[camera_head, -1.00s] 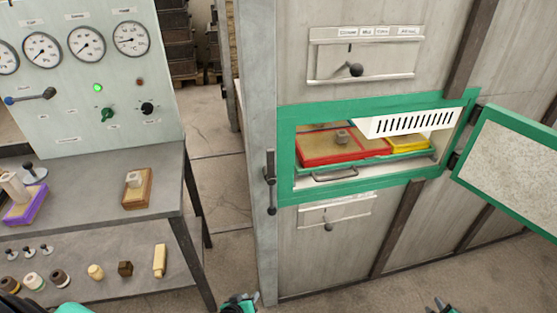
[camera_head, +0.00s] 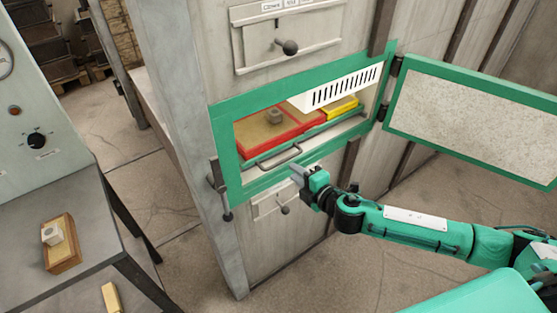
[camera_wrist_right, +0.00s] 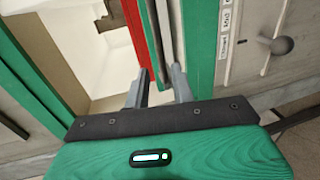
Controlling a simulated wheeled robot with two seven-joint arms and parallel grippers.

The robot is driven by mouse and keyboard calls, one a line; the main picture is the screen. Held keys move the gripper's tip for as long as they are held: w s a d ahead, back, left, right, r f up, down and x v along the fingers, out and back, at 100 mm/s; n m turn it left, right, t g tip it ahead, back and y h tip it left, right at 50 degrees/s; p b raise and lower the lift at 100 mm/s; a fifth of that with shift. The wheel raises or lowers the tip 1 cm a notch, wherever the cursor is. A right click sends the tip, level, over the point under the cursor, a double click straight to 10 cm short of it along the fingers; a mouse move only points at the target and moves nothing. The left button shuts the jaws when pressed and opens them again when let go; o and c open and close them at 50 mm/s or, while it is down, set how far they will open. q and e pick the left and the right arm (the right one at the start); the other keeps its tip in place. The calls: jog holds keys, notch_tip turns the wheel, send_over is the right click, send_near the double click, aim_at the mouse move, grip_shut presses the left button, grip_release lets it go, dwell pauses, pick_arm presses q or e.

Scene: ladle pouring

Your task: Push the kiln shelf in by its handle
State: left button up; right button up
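The kiln shelf (camera_head: 318,131) shows in the green-framed opening, with its front edge at the opening. A red tray (camera_head: 250,147) and a yellow tray (camera_head: 342,108) lie on it. The shelf's bar handle (camera_head: 281,160) sticks out at the front. My right gripper (camera_head: 300,172) is just in front of and right of the handle, with its fingers toward the kiln. In the right wrist view its two fingers (camera_wrist_right: 159,76) stand apart, with the red tray's edge (camera_wrist_right: 133,35) beyond. I cannot tell whether they touch the handle. My left gripper is out of view.
The green-edged kiln door (camera_head: 478,118) stands open to the right. A white slotted panel (camera_head: 345,88) hangs over the shelf. A knob (camera_head: 284,209) sits below the opening. A table (camera_head: 35,195) with a wooden block (camera_head: 62,255) is at left.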

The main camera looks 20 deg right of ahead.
aim_at(281, 161)
jog(key=x, duration=0.8)
jog(key=shift+w+p, duration=0.15)
jog(key=shift+p, duration=0.2)
grip_shut()
